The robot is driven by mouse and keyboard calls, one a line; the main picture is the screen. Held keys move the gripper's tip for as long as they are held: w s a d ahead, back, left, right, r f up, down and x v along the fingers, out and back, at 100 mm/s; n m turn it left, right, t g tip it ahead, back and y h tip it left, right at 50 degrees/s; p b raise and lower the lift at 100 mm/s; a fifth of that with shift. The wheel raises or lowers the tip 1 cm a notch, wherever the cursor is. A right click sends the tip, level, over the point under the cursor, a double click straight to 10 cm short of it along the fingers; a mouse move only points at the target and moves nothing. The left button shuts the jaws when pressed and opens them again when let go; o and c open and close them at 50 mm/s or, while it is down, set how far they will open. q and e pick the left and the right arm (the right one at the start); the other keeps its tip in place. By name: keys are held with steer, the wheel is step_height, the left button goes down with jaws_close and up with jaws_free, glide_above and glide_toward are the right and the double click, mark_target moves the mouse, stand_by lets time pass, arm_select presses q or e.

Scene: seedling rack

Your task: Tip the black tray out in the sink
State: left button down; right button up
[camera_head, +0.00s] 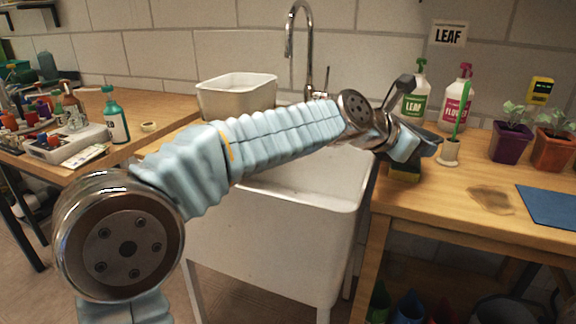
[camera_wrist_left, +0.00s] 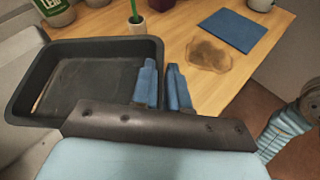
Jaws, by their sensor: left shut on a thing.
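The black tray (camera_wrist_left: 60,118) shows in the left wrist view, at the left edge of the bench. It looks level, with a dark inside and a pale streak along its left part. My left gripper (camera_wrist_left: 162,66) has its blue fingers on either side of the tray's right wall and is shut on it. In the head view my left arm reaches across the sink (camera_head: 270,213) to the right bench, and the gripper (camera_head: 422,148) is over the bench's left end. The arm and gripper hide most of the tray there. My right gripper is not in view.
A green spray bottle (camera_head: 416,98), a pink one (camera_head: 457,103) and a small pot with a green stick (camera_head: 449,153) stand close behind the gripper. A stain (camera_head: 491,199) and blue mat (camera_head: 552,206) lie right. A white tub (camera_head: 236,97) stands behind the sink, near the faucet (camera_head: 290,45).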

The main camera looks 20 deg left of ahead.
arm_select(q)
steer(key=shift+w+a+f+n, duration=0.15)
steer(key=shift+w+a, duration=0.05)
steer(key=shift+a, duration=0.15)
steer(key=shift+w+a+f+n, duration=0.1)
steer(key=shift+w+a+n, duration=0.1)
steer(key=shift+a, duration=0.15)
steer(key=shift+r, duration=0.15)
steer(key=shift+w+a+f+n+t+h, duration=0.15)
steer(key=shift+a+n+h, duration=0.1)
steer(key=shift+a, duration=0.35)
steer(key=shift+w+a+n+t+h, duration=0.15)
steer(key=shift+a+n+h, duration=0.15)
steer(key=shift+a, duration=0.3)
steer(key=shift+w+a+f+n+t+h, duration=0.15)
steer(key=shift+a+n+h, duration=0.1)
steer(key=shift+a, duration=0.35)
steer(key=shift+a+r, duration=0.1)
steer(key=shift+a, duration=0.05)
